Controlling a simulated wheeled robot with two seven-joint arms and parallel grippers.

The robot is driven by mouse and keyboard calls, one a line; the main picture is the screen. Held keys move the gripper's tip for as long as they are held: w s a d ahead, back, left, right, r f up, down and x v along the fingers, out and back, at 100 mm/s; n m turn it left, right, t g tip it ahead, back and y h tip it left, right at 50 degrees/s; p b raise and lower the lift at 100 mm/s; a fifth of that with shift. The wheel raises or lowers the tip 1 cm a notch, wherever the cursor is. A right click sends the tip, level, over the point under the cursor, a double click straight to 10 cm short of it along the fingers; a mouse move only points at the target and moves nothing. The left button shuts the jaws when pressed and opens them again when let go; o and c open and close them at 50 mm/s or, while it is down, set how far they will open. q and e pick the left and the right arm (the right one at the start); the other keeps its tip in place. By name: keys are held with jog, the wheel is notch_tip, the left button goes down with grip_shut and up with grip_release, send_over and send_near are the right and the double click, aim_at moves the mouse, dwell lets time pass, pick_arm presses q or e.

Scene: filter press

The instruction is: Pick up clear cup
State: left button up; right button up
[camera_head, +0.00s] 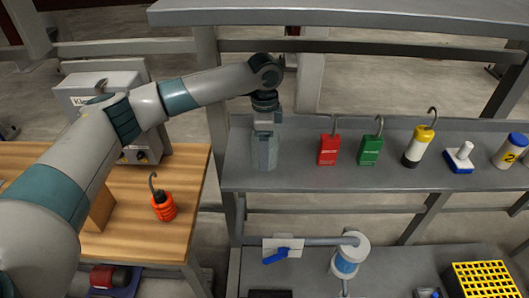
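The clear cup (265,153) is a tall, see-through, greyish vessel at the left end of the grey metal shelf. It looks upright. My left arm comes in from the left, and my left gripper (265,128) points down right at the cup's top. The fingers overlap the cup's upper part in the picture. Whether they are closed on it or only around it is too small to tell. My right gripper is not in view.
An orange hooked item (163,205) stands on the wooden table (135,240). A shelf post (219,120) rises left of the cup.

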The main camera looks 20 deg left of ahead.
pick_arm(q)
jog(key=c, duration=0.6)
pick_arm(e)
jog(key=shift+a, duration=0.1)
pick_arm(q)
notch_tip(320, 180, up, 10)
jog(key=b, duration=0.2)
jog(key=shift+b, duration=0.4)
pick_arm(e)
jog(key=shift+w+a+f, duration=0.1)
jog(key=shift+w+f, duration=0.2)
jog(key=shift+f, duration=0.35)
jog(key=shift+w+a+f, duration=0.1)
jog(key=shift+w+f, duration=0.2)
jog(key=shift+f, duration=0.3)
